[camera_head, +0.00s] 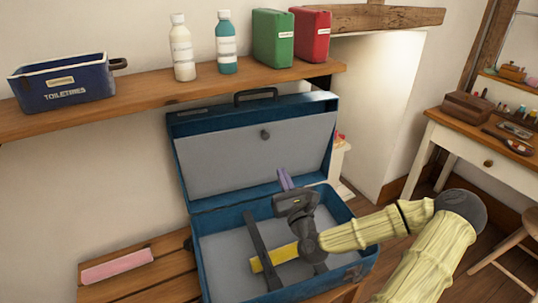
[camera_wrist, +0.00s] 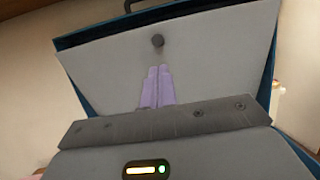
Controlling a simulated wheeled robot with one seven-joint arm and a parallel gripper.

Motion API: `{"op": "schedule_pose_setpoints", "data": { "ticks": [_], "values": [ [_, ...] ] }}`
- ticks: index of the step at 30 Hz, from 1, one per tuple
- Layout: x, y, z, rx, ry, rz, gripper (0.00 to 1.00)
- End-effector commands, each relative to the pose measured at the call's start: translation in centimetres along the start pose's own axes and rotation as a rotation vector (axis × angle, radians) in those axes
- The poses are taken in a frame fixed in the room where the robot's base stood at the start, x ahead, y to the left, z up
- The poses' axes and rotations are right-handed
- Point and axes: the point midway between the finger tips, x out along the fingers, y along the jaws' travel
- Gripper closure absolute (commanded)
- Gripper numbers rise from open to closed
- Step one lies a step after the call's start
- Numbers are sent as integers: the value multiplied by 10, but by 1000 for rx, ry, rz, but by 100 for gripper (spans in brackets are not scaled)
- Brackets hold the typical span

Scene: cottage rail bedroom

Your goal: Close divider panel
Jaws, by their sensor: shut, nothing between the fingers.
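The blue suitcase (camera_head: 205,265) lies open, its lid standing up at the back. The grey divider panel (camera_head: 240,160) stands upright inside the lid, with a dark round knob (camera_head: 265,134) near its top middle. The panel (camera_wrist: 110,75) and knob (camera_wrist: 157,41) also show in the wrist view. My gripper (camera_head: 283,174) has purple fingers, shut and empty, in front of the panel's lower part and below the knob. In the wrist view the fingers (camera_wrist: 157,75) lie side by side, pointing up toward the knob. I cannot tell whether they touch the panel.
A wall shelf (camera_head: 190,92) above the lid holds a toiletries bin (camera_head: 65,85), bottles and tins. A pink item (camera_head: 117,266) lies on the slatted bench (camera_head: 160,277) left. A desk (camera_head: 470,148) stands right.

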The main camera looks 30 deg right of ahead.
Motion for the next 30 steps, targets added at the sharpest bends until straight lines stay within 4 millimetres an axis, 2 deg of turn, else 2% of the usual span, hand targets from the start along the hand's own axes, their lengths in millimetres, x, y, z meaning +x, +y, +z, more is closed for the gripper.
{"op": "schedule_pose_setpoints", "data": {
  "ticks": [5,21,25,30],
  "values": [
    [0,4,-5,0,1,5,100],
    [95,5,0,-2,-1,5,100],
    [110,5,0,1,1,5,100],
    [117,4,0,2,2,4,100]
  ]
}}
